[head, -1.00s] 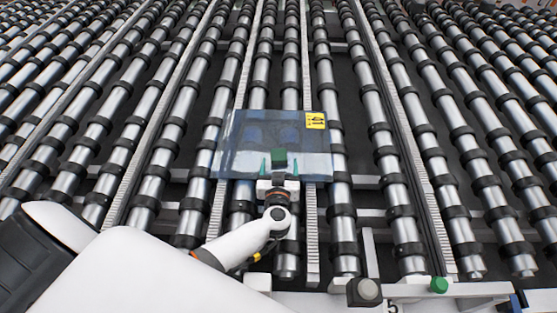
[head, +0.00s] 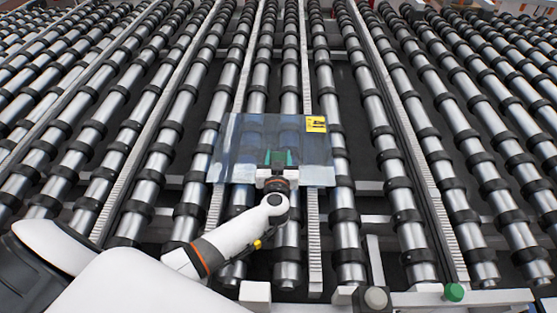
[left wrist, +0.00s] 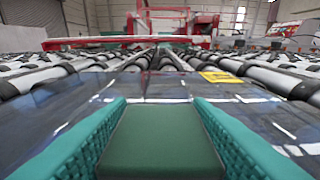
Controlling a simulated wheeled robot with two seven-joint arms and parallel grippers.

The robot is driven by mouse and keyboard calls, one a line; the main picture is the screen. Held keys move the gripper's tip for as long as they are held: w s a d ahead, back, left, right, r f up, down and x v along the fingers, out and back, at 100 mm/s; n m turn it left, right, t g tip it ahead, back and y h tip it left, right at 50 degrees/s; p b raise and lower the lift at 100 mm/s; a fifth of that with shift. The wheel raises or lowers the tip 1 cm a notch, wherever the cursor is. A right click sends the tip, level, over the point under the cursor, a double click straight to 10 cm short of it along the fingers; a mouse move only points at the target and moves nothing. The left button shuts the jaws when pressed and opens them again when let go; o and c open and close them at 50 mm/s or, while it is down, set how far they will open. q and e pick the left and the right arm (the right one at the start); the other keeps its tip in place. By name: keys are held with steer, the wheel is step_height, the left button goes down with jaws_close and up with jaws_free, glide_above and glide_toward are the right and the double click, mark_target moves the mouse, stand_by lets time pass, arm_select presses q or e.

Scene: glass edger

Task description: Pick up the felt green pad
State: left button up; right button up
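The felt green pad (left wrist: 160,145) is a dark green block. In the left wrist view it fills the gap between the two teal fingers, its sides against them. My left gripper (head: 278,158) is shut on the pad, over the near edge of a glass sheet (head: 235,145). In the head view the pad is a small dark patch between the fingers, partly hidden by them. I cannot tell whether it still touches the glass. My right gripper is not in view.
The glass sheet carries a yellow label (head: 316,124) and lies on a wide bed of rollers (head: 350,235) with black rings. At the front edge are a green button (head: 454,292) and a grey knob (head: 376,298). Red machinery (left wrist: 160,22) stands far back.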

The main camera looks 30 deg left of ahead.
arm_select(q)
steer(key=shift+c, duration=1.1)
